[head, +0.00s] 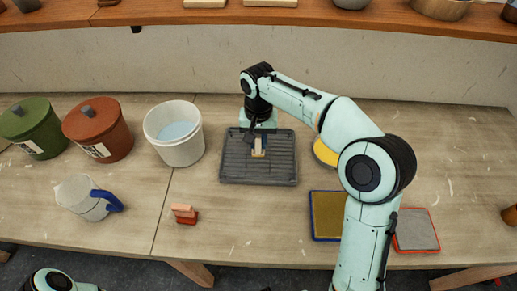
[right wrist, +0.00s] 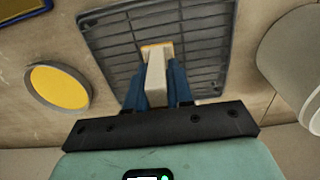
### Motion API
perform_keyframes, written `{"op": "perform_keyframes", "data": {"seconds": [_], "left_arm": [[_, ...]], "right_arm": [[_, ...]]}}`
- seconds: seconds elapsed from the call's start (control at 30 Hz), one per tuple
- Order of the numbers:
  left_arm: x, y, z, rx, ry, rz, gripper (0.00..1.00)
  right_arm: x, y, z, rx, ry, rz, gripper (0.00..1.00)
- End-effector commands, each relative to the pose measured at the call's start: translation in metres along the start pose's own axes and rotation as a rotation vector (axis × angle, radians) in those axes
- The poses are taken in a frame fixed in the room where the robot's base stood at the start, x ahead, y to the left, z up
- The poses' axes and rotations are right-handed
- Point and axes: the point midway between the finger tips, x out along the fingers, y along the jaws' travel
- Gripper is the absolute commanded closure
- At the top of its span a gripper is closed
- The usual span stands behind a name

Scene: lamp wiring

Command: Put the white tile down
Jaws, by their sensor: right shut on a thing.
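The white tile (right wrist: 156,75) stands on edge between the blue fingers of my right gripper (right wrist: 157,95), which is shut on it. In the right wrist view its far edge shows a yellowish-orange strip. In the head view the tile (head: 258,148) is a small pale piece below my right gripper (head: 259,138), over the middle of the dark grey ribbed tray (head: 236,169). I cannot tell whether the tile touches the tray. My left gripper is out of view.
A white bucket (head: 183,151) of pale blue water stands left of the tray. Further left are a brown jar (head: 99,135), a green jar (head: 38,138) and a blue-handled jug (head: 85,201). A yellow disc (right wrist: 59,87), blue-edged pad (head: 326,222) and red-edged pad (head: 416,233) lie right.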

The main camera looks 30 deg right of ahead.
Motion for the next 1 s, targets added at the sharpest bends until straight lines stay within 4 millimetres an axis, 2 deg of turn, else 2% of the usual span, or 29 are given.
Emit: {"op": "perform_keyframes", "data": {"seconds": [0.23, 0.63, 0.67, 0.73, 1.0], "left_arm": [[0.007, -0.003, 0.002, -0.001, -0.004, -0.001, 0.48], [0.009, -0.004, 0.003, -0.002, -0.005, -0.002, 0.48], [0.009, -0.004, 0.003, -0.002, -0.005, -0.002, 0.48], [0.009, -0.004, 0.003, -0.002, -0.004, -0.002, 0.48], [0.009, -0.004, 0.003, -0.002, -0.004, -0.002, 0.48]], "right_arm": [[0.037, 0.001, 0.001, 0.001, -0.004, 0.002, 1.00], [0.042, 0.000, 0.001, 0.000, -0.001, 0.000, 1.00], [0.043, 0.000, 0.001, 0.000, -0.002, 0.001, 0.76], [0.042, 0.000, 0.000, 0.000, -0.002, 0.000, 0.53], [0.041, 0.000, 0.000, 0.000, -0.002, 0.001, 0.53]]}}
